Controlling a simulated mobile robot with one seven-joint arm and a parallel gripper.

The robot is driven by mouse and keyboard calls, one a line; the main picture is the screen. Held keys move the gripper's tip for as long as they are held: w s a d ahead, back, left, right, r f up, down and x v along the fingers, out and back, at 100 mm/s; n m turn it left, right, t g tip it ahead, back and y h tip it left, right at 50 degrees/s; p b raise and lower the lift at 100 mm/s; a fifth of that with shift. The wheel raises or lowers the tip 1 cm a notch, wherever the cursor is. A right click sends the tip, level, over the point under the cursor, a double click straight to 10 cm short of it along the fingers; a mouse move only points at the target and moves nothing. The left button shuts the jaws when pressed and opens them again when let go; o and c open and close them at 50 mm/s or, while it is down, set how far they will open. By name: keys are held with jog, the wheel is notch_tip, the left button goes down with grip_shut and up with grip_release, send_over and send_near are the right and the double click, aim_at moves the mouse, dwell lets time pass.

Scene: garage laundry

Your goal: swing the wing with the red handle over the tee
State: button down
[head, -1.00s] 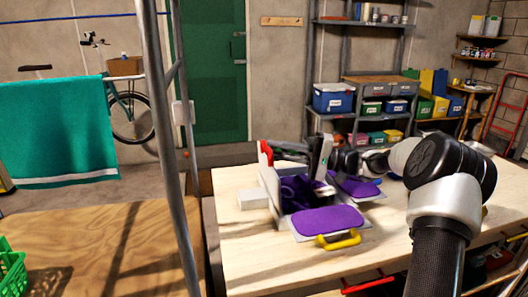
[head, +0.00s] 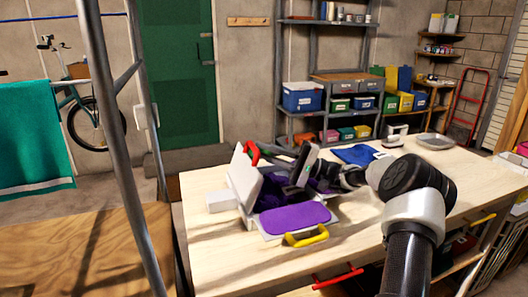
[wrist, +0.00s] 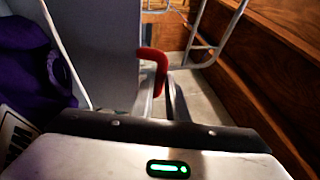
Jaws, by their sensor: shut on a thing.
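The wing with the red handle (head: 243,178) is a pale panel standing steeply raised at the left side of the folding board on the table. Its red handle (head: 252,152) is at the top edge. It also shows in the wrist view (wrist: 153,62), between my fingertips. My gripper (wrist: 160,88) is shut on this handle; in the head view its body is just right of the wing. The purple tee (wrist: 32,65) lies left of the raised panel in the wrist view; in the head view my gripper and the wing partly hide it. A purple-covered front flap (head: 295,217) with a yellow handle (head: 306,237) lies flat.
The wooden table (head: 350,255) has free room at the front and right. A blue cloth (head: 358,154), a grey tray (head: 434,141) and a small white appliance (head: 396,134) are at the back. A small white block (head: 220,201) sits left of the board. A metal post (head: 112,130) stands at left.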

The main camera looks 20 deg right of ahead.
jog(key=shift+s+a+f, duration=0.1)
jog(key=shift+a+f, duration=0.05)
jog(key=shift+f, duration=0.6)
jog(key=c, duration=2)
grip_release()
jog(key=s+d+p, duration=0.2)
jog(key=s+d, duration=0.3)
jog(key=d, duration=0.7)
jog(key=shift+r, duration=0.2)
jog(key=shift+s+d, duration=0.1)
